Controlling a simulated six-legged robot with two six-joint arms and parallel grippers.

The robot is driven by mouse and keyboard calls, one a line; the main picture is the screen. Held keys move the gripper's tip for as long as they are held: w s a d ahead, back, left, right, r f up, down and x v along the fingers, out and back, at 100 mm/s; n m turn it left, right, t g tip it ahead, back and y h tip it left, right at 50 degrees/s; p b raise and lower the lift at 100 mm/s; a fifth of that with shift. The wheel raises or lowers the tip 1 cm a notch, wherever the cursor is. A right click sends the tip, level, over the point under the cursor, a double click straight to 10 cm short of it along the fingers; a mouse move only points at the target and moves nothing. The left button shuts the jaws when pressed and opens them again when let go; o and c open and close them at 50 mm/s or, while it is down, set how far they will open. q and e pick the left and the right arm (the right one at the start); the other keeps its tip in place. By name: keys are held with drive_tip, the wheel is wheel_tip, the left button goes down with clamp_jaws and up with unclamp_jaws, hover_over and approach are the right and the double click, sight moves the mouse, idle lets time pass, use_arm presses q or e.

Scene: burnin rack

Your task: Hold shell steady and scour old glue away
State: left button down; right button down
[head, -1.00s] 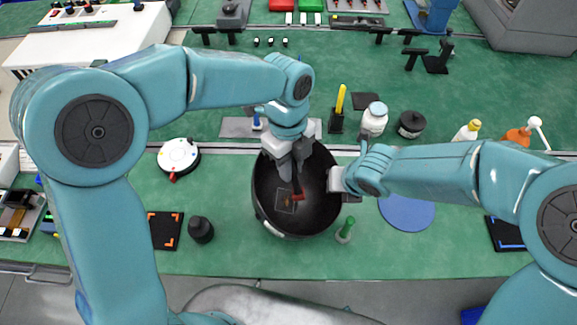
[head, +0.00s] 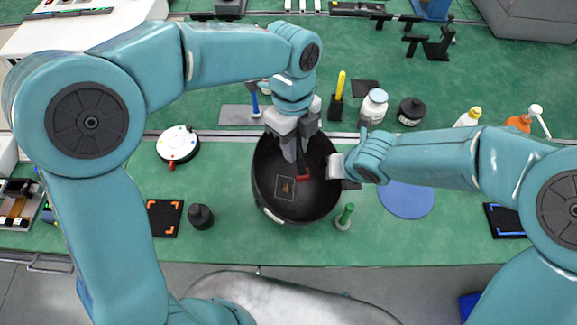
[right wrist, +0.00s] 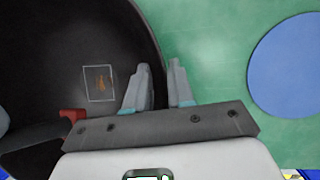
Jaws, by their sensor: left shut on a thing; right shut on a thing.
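The shell (head: 273,205) is a round black bowl on the green bench, open side up. On its inside a white square outline frames a small orange-brown patch of old glue (head: 287,188); the patch also shows in the right wrist view (right wrist: 103,84). My left gripper (head: 299,152) is inside the bowl, shut on a dark-handled tool with a red head (head: 303,177). The red head is beside the outline, right of the patch; I cannot tell whether it touches the bowl. My right gripper (head: 337,166) is shut on the bowl's right rim, its fingers (right wrist: 157,92) on either side of the wall.
A green-topped bottle (head: 344,217) stands close to the bowl's right front, and a blue disc mat (head: 407,199) lies to its right. A small black jar (head: 201,216) and a white round device (head: 177,144) are to the left. A white jar (head: 374,104) stands behind.

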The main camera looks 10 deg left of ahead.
use_arm(q)
drive_tip(key=shift+f, duration=0.15)
wheel_tip(320, 180, down, 7)
drive_tip(key=s+y, duration=0.1)
drive_tip(key=y, duration=0.1)
drive_tip(key=shift+a+t+y, duration=0.25)
drive_tip(key=shift+t+y, duration=0.05)
drive_tip(key=shift+t, duration=0.1)
drive_tip(key=shift+s+a+f, duration=0.15)
drive_tip(key=shift+a+f, duration=0.05)
drive_tip(key=shift+f, duration=0.4)
idle(0.4)
drive_tip(key=shift+w+a, duration=0.15)
drive_tip(key=shift+w, duration=0.85)
drive_tip(key=shift+w+a, duration=0.1)
drive_tip(key=shift+w, duration=0.9)
drive_tip(key=shift+s+d, duration=0.15)
drive_tip(key=shift+s, duration=0.9)
drive_tip(key=shift+s+d, duration=0.15)
drive_tip(key=shift+s, duration=0.85)
drive_tip(key=shift+w+d+r, duration=0.1)
drive_tip(key=shift+d+r, duration=0.2)
drive_tip(key=shift+r, duration=0.65)
drive_tip(key=shift+w+d+r, duration=0.1)
drive_tip(key=shift+d+r, duration=0.2)
drive_tip(key=shift+r, duration=0.7)
drive_tip(key=shift+w+d+r, duration=0.1)
drive_tip(key=shift+d+r, duration=0.2)
drive_tip(key=shift+r, duration=0.65)
